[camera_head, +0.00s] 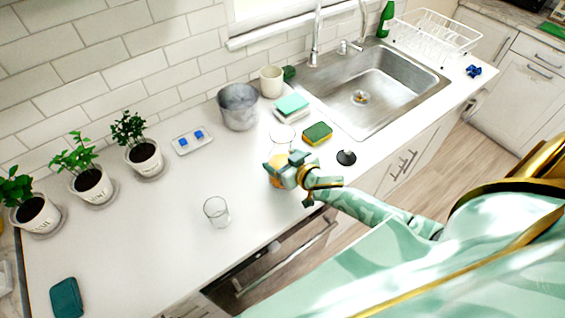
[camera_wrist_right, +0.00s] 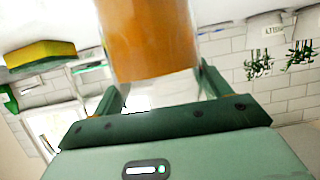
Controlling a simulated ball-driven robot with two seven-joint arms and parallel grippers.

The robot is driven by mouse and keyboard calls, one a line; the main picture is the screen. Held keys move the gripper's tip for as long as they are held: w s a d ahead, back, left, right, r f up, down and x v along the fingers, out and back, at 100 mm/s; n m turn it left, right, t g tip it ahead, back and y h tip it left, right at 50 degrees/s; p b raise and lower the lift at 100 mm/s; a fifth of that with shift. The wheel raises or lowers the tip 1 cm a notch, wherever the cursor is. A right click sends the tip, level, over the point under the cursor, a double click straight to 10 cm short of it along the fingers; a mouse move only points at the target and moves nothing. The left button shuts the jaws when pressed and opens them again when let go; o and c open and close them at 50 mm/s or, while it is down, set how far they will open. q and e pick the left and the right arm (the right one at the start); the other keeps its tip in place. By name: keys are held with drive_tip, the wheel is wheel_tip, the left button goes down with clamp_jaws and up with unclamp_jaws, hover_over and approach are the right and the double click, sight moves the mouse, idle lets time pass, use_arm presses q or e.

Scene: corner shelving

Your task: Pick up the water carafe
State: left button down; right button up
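The carafe (camera_head: 282,134) stands on the counter in front of the sink, with a clear upper part and an orange lower part. In the right wrist view its orange part (camera_wrist_right: 150,40) fills the top middle, with clear glass below it. My right gripper (camera_head: 287,168) is at the carafe, partly covering it in the head view. In the right wrist view the right gripper's fingers (camera_wrist_right: 163,78) lie on either side of the carafe; whether both press on it cannot be told. My left gripper is not in view.
A clear glass (camera_head: 217,211) stands left of the carafe. A sponge (camera_head: 317,134), a dark disc (camera_head: 346,157) and a metal bucket (camera_head: 238,107) are nearby. The sink (camera_head: 372,88) lies behind to the right. Potted plants (camera_head: 90,182) line the wall. The counter's left front is mostly clear.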

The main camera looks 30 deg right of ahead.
drive_tip(key=shift+w, duration=0.1)
drive_tip(key=c, duration=1.2)
drive_tip(key=shift+r, duration=0.15)
drive_tip(key=shift+c, duration=0.2)
drive_tip(key=shift+r+p, duration=0.4)
drive_tip(key=shift+r, duration=0.65)
drive_tip(key=s+r, duration=0.1)
drive_tip(key=r, duration=0.1)
drive_tip(key=s+d+r+p, duration=0.1)
drive_tip(key=s+r, duration=0.1)
drive_tip(key=s+r+p, duration=0.1)
drive_tip(key=r, duration=0.1)
drive_tip(key=shift+s+d+r, duration=0.25)
drive_tip(key=shift+d+r, duration=0.05)
drive_tip(key=shift+d, duration=0.1)
approach(293, 145)
drive_tip(key=shift+s+d+r+p, duration=0.15)
drive_tip(key=shift+s+d, duration=0.05)
drive_tip(key=shift+d, duration=0.5)
drive_tip(key=shift+s+d+r+p, duration=0.15)
drive_tip(key=shift+d+r, duration=0.05)
drive_tip(key=shift+d, duration=0.45)
